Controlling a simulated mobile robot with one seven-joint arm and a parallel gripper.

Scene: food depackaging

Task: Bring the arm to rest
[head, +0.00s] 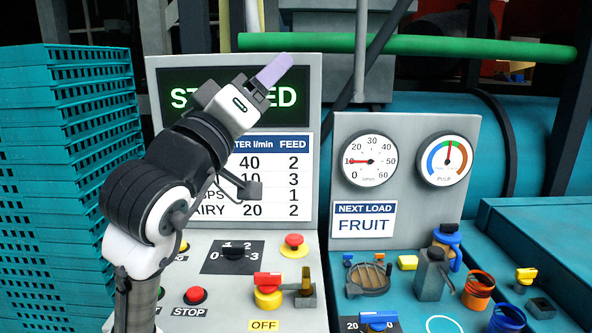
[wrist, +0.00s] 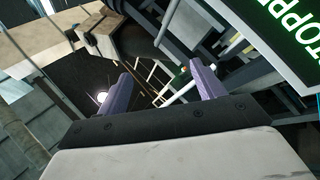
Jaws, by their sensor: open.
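My gripper (head: 272,72) is raised in front of the display board in the head view, its purple fingers pointing up and to the right. In the wrist view my gripper (wrist: 160,84) shows two purple fingers well apart with nothing between them. My arm is bent upward from the lower left and covers part of the board. The gripper is above the control panel and touches nothing that I can see.
The display board (head: 235,215) has a green screen, partly hidden. The control panel (head: 215,310) carries a red stop button (head: 195,295) and valves. Two gauges (head: 370,160) and a "FRUIT" sign (head: 364,225) stand right. Teal crates (head: 65,180) are stacked left. A green pipe (head: 420,46) crosses above.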

